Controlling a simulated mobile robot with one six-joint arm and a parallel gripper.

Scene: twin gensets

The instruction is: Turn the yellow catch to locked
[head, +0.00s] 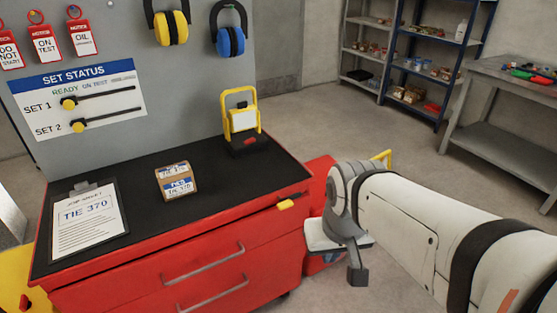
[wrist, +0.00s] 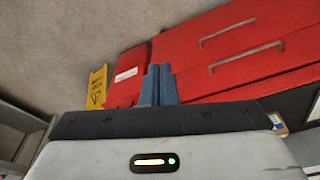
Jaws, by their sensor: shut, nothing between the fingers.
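The yellow catch (head: 286,204) is a small knob at the right end of the red cabinet's (head: 150,285) front, just under the black top. A thin dark bar reaches from it to the upper right. My gripper (head: 357,276) is to the right of the catch and lower in the head view, apart from it. In the wrist view my two blue-grey fingers (wrist: 158,84) are together with nothing between them, pointing toward the red cabinet drawers (wrist: 240,45). I cannot make out the catch in the wrist view.
On the black top are a clipboard (head: 87,222), a small labelled box (head: 176,182) and a yellow lamp (head: 242,119). A yellow floor sign (wrist: 97,87) and a red box (wrist: 128,76) show in the wrist view. Open floor lies behind my arm, before the shelves (head: 425,70).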

